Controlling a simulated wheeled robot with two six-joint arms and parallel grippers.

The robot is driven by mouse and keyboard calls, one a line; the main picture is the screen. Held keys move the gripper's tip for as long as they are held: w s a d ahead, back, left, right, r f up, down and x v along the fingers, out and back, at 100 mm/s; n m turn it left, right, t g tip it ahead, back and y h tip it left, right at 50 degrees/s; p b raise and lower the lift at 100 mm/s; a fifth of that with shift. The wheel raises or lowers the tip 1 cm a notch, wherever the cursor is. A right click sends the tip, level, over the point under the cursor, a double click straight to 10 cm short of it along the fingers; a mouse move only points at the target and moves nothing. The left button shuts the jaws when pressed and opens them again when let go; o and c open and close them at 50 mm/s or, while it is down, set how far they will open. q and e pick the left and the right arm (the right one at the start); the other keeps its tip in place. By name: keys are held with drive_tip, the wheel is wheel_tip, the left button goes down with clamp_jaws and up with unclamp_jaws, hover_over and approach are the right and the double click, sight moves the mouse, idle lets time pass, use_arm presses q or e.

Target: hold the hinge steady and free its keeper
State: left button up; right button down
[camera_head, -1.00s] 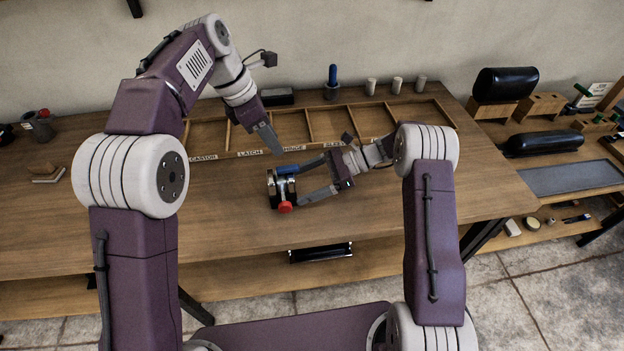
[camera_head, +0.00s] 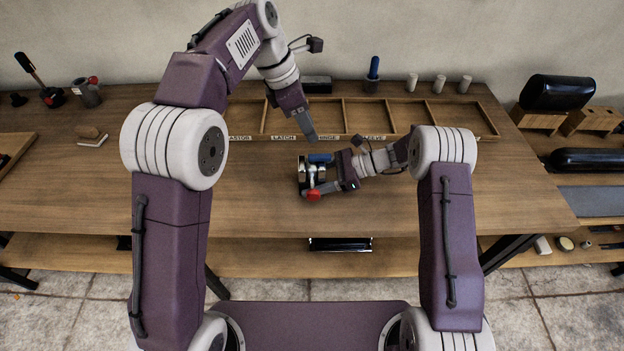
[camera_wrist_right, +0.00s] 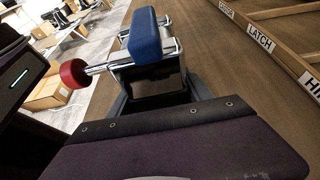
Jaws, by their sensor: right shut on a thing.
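The hinge (camera_head: 303,172) is a chrome and black fitting on the bench top, with a blue block (camera_wrist_right: 145,36) on top and a red knob (camera_wrist_right: 73,74) on a chrome rod at its side. The blue block and the red knob also show in the head view. My right gripper (camera_head: 322,174) comes in from the right and is shut on the hinge; its dark fingers partly hide the lower body in the wrist view. My left gripper (camera_head: 311,136) points down behind the hinge, apart from it. Only one finger outline shows, so its opening is unclear.
A divided wooden tray (camera_head: 430,136) with labelled compartments lies along the back of the bench. A blue-handled tool (camera_head: 374,70) and several pale cylinders stand behind it. A small block (camera_head: 91,136) is at the left. The bench front is clear.

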use_arm(q)
drive_tip(key=shift+s+f, duration=0.15)
drive_tip(key=c, duration=0.5)
drive_tip(key=s+f+m+y, duration=0.1)
drive_tip(key=s+f, duration=0.1)
drive_tip(key=s+f+m+g+y, duration=0.1)
drive_tip(key=s+f+m+y, duration=0.1)
drive_tip(key=s+f, duration=0.1)
drive_tip(key=shift+d, duration=0.15)
clamp_jaws()
drive_tip(key=s+a+f+m+y, duration=0.1)
drive_tip(key=s+f+m+y, duration=0.2)
drive_tip(key=s+m, duration=0.1)
drive_tip(key=m+t+h, duration=0.1)
drive_tip(key=m+t, duration=1.4)
drive_tip(key=m, duration=1.6)
approach(325, 159)
drive_tip(key=x, duration=0.5)
drive_tip(key=shift+w+a+f, duration=0.1)
drive_tip(key=shift+a+f, duration=0.05)
drive_tip(key=shift+f, duration=0.05)
drive_tip(key=shift+w, duration=0.65)
